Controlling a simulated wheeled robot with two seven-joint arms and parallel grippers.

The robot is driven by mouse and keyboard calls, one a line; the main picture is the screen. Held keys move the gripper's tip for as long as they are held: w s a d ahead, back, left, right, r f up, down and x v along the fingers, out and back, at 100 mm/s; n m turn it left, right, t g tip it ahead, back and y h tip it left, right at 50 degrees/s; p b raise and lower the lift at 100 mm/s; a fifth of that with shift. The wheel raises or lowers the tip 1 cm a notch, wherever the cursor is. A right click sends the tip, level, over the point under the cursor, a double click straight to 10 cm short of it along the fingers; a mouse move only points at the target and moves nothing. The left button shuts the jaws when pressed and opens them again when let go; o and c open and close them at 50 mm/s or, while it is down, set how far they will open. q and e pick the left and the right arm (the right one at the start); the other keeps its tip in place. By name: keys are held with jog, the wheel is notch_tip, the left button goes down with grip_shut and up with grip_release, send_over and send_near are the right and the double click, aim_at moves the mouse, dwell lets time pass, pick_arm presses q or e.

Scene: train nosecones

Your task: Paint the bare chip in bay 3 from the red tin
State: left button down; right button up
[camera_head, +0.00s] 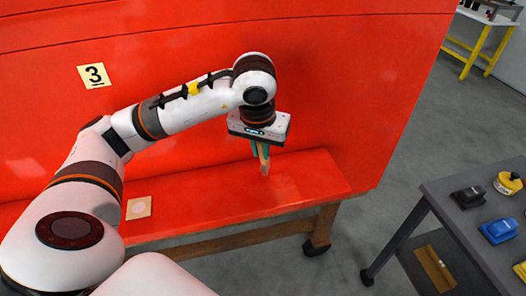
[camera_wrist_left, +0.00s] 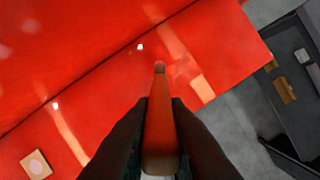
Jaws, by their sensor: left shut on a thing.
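My left gripper (camera_head: 261,148) is shut on a brush (camera_head: 264,165), which points down over the right part of the red ledge. In the left wrist view the brush (camera_wrist_left: 160,115) runs up between the dark fingers, its rounded tip near the middle. Whether the tip carries paint or touches the ledge, I cannot tell. A beige square with a pale round patch, apparently the bare chip (camera_head: 138,207), lies on the ledge at left; it also shows in the left wrist view (camera_wrist_left: 36,164). The bay sign "3" (camera_head: 95,75) is on the red wall above. I see no red tin. My right gripper is out of view.
A grey cart (camera_head: 456,228) stands at right with a black item (camera_head: 468,197), a yellow round item (camera_head: 508,183) and a blue item (camera_head: 499,230). Grey floor separates it from the wheeled ledge (camera_head: 320,180). A yellow-legged table (camera_head: 480,47) stands far back.

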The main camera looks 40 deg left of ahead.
pick_arm(q)
jog(key=r+p, duration=0.1)
jog(key=r, duration=0.1)
jog(key=r+p, duration=0.1)
jog(key=r, duration=0.1)
jog(key=shift+w+d+r, duration=0.1)
jog(key=shift+w+d, duration=0.05)
jog(key=shift+d, duration=0.05)
jog(key=shift+r+p, duration=0.3)
jog(key=shift+r, duration=0.3)
jog(key=shift+w, duration=0.1)
